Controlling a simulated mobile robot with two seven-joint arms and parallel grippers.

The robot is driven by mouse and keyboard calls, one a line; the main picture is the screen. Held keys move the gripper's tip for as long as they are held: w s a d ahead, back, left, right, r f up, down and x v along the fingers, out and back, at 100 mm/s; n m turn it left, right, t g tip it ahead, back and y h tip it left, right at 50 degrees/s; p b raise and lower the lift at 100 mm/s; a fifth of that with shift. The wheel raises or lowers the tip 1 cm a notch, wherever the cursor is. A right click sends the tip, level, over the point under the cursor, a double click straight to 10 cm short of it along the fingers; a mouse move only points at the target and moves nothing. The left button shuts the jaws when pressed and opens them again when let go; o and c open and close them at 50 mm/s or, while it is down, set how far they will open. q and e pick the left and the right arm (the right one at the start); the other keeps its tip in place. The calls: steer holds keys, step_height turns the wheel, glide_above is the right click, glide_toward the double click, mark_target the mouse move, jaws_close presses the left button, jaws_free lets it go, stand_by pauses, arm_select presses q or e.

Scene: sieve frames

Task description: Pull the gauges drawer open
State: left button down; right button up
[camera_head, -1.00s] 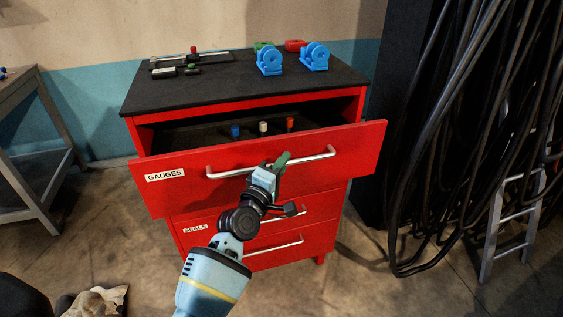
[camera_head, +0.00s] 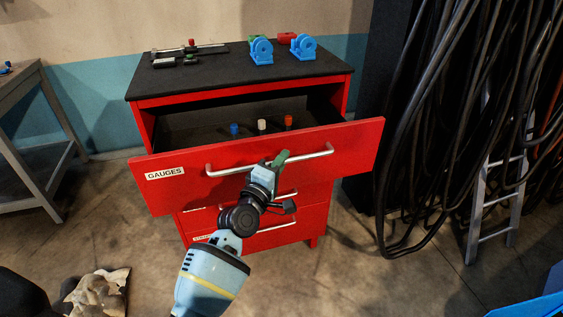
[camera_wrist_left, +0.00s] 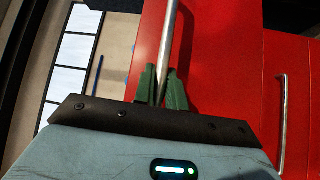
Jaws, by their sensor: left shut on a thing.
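The gauges drawer (camera_head: 220,179) is the top drawer of a red cabinet, marked GAUGES, and stands well out from the cabinet body. Its inside shows, with a blue, a white and an orange-red small item standing in it. My left gripper (camera_head: 277,161) is shut on the drawer's metal bar handle (camera_head: 318,153), near its middle. In the left wrist view the green fingers (camera_wrist_left: 162,88) close around the handle bar (camera_wrist_left: 168,40) against the red front. My right gripper is not in view.
Lower drawers with bar handles sit below, partly hidden by my arm. The black cabinet top (camera_head: 215,80) carries blue brackets (camera_head: 302,48) and small tools. Black cables (camera_head: 430,130) and a ladder (camera_head: 497,200) stand at right, a grey table (camera_head: 25,130) at left.

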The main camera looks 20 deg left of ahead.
arm_select(q)
steer(key=c, duration=1.5)
jaws_free()
steer(key=shift+o, duration=0.2)
steer(key=v, duration=0.7)
steer(key=shift+s, duration=0.4)
steer(key=shift+a+f, duration=0.1)
steer(key=shift+f, duration=0.05)
